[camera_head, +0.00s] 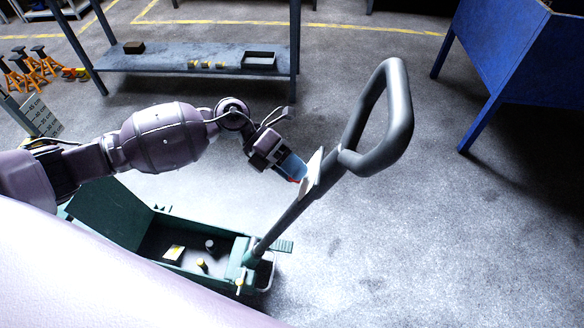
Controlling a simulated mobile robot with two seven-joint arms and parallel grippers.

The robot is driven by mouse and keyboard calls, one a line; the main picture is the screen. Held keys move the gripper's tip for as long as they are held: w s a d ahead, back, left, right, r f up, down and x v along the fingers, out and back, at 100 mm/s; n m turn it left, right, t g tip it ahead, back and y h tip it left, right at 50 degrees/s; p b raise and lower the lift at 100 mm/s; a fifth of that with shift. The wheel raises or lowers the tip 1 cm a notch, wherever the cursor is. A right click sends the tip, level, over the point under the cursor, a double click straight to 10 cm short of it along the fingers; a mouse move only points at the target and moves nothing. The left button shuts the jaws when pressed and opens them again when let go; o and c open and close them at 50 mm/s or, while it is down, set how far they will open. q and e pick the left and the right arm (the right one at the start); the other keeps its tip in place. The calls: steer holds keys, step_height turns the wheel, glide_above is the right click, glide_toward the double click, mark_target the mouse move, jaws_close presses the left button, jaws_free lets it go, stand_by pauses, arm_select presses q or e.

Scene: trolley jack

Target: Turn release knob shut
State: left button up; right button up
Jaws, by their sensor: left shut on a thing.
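The trolley jack (140,238) is green and stands low on the floor, with its grey handle (290,218) slanting up to the right and ending in a closed loop grip (399,110). A pale plate (314,172) sits on the handle below the loop. My left gripper (294,168) is at this plate, on its left side. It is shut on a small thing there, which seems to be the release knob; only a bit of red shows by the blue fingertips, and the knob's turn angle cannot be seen. My right gripper is not in view.
A grey workbench (220,56) stands behind, with small yellow pieces and a dark tray (260,60) on its shelf. A blue cabinet (500,45) is at the upper right. Orange stands (30,66) are at the far left. The floor right of the handle is clear.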

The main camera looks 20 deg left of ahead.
arm_select(q)
steer(key=m+t, duration=0.1)
steer(key=m, duration=0.1)
steer(key=m+y+p, duration=0.1)
steer(key=m, duration=0.2)
steer(key=shift+t+y, duration=0.3)
steer(key=shift+t, duration=0.1)
steer(key=m+t, duration=0.1)
steer(key=m, duration=0.2)
steer(key=shift+y, duration=0.3)
steer(key=shift+m+t+p, duration=0.35)
steer(key=shift+m+t, duration=0.35)
steer(key=shift+m, duration=0.5)
steer(key=o, duration=0.9)
